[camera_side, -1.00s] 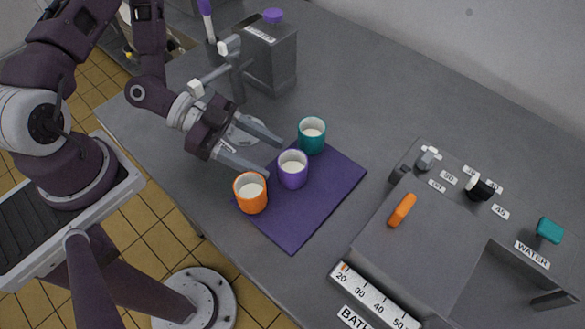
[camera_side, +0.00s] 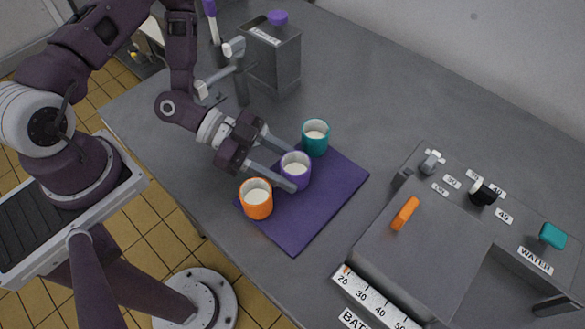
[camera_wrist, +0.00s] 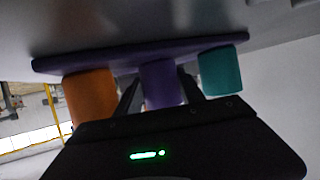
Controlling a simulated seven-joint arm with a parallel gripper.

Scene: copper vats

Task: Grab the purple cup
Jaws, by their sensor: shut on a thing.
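The purple cup (camera_side: 296,172) stands upright on the purple mat (camera_side: 318,211) and holds something white. It is between the orange cup (camera_side: 256,200) and the teal cup (camera_side: 315,138). My gripper (camera_side: 289,168) is shut on the purple cup, one finger on each side of it. In the wrist view the purple cup (camera_wrist: 160,86) shows between the two dark fingers, with the orange cup (camera_wrist: 90,97) to the left and the teal cup (camera_wrist: 220,72) to the right. Its lower part in that view is hidden by my gripper body.
A grey box with a purple cap (camera_side: 274,52) stands at the back left. A grey vat housing with an orange handle (camera_side: 405,213) and knobs is on the right. The grey table is clear behind the mat.

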